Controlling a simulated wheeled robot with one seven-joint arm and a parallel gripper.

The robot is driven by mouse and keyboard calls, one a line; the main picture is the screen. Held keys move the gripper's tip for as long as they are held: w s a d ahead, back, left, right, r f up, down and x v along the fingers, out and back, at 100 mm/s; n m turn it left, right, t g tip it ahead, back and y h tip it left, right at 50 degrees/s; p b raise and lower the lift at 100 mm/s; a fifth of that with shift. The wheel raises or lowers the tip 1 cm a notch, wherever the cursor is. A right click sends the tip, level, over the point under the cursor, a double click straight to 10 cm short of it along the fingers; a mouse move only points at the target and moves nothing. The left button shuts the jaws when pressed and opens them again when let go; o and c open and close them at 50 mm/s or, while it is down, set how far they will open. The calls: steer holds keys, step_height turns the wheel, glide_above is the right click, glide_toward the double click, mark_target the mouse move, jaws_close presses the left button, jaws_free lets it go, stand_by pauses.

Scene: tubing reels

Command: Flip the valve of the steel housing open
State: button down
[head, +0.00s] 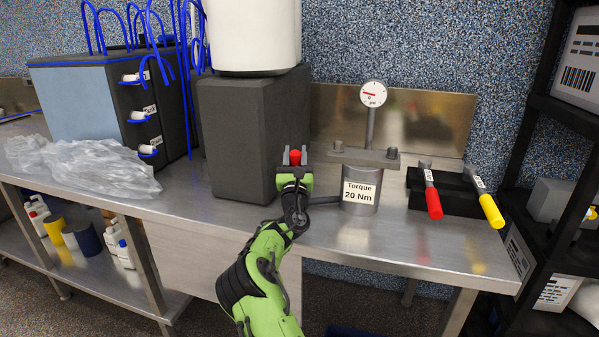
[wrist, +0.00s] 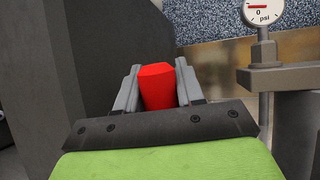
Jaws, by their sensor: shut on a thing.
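The steel housing (head: 358,201) is a grey cylinder with a flat bolted top plate and a "Torque 20 Nm" label. It stands on the steel bench, and part of it shows at the right edge of the wrist view (wrist: 290,117). A pressure gauge (head: 373,94) rises behind its plate; in the wrist view its dial reads near 0 psi. My gripper (head: 295,158) is left of the housing, with its jaws shut on a red knob (wrist: 157,86). The red knob sits between both fingers. A short grey pipe runs from the housing's left side toward my wrist; its far end is hidden.
A dark grey block (head: 235,140) with a white container (head: 250,35) on top stands close left of my gripper. Red-handled (head: 433,203) and yellow-handled (head: 490,210) tools rest in a black holder at right. Crumpled clear plastic (head: 80,167) lies far left. The front bench strip is clear.

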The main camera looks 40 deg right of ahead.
steer(key=shift+s+a+n+t+b, duration=0.3)
steer(key=shift+a+t+b, duration=0.15)
steer(key=shift+t+b, duration=0.25)
steer(key=shift+r, duration=0.1)
steer(key=c, duration=0.8)
jaws_free()
